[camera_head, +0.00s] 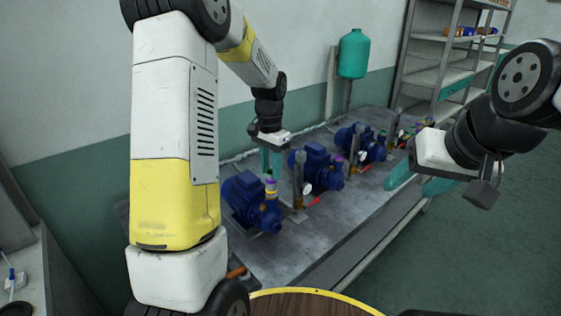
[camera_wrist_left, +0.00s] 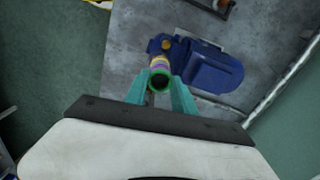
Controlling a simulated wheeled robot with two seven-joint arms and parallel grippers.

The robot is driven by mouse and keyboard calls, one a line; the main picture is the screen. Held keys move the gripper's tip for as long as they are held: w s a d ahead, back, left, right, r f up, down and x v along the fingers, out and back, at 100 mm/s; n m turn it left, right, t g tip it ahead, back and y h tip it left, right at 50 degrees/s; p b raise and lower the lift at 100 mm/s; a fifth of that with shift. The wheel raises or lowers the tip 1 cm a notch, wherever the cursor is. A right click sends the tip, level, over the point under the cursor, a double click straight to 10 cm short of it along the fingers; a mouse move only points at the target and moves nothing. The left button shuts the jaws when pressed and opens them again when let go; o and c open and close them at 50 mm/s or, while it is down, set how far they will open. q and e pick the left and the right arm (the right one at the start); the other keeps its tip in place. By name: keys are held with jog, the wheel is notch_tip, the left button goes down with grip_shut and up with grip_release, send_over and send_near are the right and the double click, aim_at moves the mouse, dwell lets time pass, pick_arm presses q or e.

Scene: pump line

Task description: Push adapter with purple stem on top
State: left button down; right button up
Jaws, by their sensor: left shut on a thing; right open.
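My left gripper (camera_head: 271,163) is shut on the top of a short adapter (camera_head: 271,186) at the nearest blue pump (camera_head: 250,202). The adapter shows green, yellow and purple bands. In the left wrist view my left gripper (camera_wrist_left: 158,88) has its teal fingers on both sides of the adapter (camera_wrist_left: 160,66), whose green ring has a dark opening. The adapter is lined up with the pump's port, but I cannot tell how deep it sits. My right gripper (camera_head: 420,181) is open and empty at the right, away from the pumps.
More blue pumps stand farther along the grey bench (camera_head: 285,262), including a second pump (camera_head: 318,168) with a purple top and a third pump (camera_head: 362,145). Gauges and red-handled valves stand between them. A teal tank (camera_head: 353,55) and a shelf rack (camera_head: 450,50) are behind.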

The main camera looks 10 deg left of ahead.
dwell(0.4)
pick_arm(q)
jog(key=c, duration=1)
grip_release()
jog(key=shift+f, duration=0.1)
jog(key=shift+o, duration=0.2)
jog(key=shift+r, duration=3.05)
notch_tip(320, 180, up, 8)
jog(key=shift+f, duration=0.1)
